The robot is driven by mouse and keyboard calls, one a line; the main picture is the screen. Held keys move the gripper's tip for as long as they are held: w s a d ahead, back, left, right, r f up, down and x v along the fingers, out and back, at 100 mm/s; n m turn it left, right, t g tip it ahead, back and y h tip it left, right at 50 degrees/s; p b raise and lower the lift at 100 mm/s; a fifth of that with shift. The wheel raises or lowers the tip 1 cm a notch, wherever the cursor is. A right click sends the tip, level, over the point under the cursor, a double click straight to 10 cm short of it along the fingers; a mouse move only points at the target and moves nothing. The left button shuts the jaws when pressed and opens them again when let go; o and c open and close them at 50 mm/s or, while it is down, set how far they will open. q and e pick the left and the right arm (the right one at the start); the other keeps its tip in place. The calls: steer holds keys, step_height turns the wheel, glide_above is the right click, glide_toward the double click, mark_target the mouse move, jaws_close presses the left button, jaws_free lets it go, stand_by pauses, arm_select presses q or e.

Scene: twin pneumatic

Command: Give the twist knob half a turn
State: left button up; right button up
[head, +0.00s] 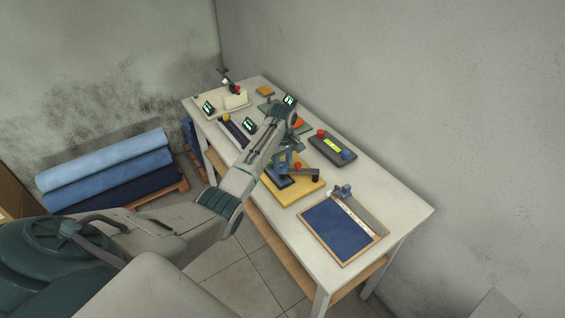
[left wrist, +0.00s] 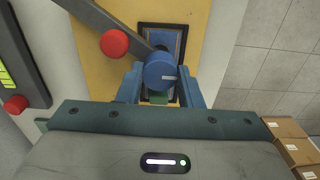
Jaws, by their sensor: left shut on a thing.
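The twist knob (left wrist: 160,74) is a blue round cylinder with a short white mark on its face, in the left wrist view. It stands over a dark framed blue plate (left wrist: 176,36) on a yellow board (left wrist: 100,62). My left gripper (left wrist: 160,88) has its blue fingers on either side of the knob and is shut on it. In the head view the left gripper (head: 287,160) is above the yellow board (head: 305,192), and the knob is hard to make out there. My right gripper is in neither view.
A dark bar with a red ball (left wrist: 114,43) crosses close beside the knob. A dark box with red and blue buttons (head: 332,148) stands behind the board. A wood-framed blue panel (head: 342,228) lies nearer the table's right end. Cardboard boxes (left wrist: 290,142) stand on the floor.

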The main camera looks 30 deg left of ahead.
mark_target(283, 165)
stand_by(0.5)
arm_select(q)
steer(key=o, duration=1)
steer(key=shift+r, duration=0.15)
steer(key=shift+r+b, duration=0.3)
steer(key=shift+r, duration=0.05)
step_height(283, 165, up, 10)
steer(key=b, duration=0.2)
steer(key=shift+b, duration=0.4)
